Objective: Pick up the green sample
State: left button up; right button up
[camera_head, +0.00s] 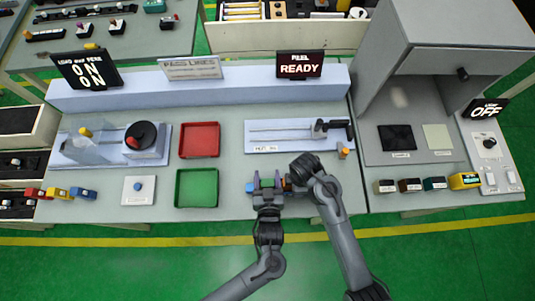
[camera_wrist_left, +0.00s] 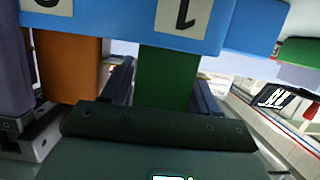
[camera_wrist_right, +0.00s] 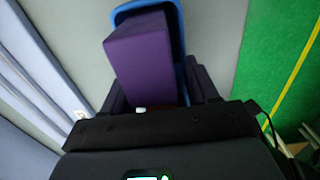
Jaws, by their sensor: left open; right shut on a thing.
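The green sample (camera_wrist_left: 165,75) is an upright green block at a blue rack (camera_wrist_left: 205,22) with number labels. It also shows in the head view (camera_head: 267,183). My left gripper (camera_head: 267,180) is open, with its fingers on either side of the green sample. An orange sample (camera_wrist_left: 70,65) is beside it, left of the fingers in the left wrist view. The finger contact is partly hidden.
A green tray (camera_head: 197,203) and a red tray (camera_head: 199,155) are left of my grippers. A slide tool (camera_head: 290,137) lies behind them. The table's front edge is close.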

pick_arm(q)
jog(key=c, duration=0.7)
notch_tip(320, 180, up, 10)
jog(key=shift+r, duration=0.1)
dwell(0.3)
pick_arm(e)
jog(key=o, duration=1.1)
jog(key=shift+o, duration=0.2)
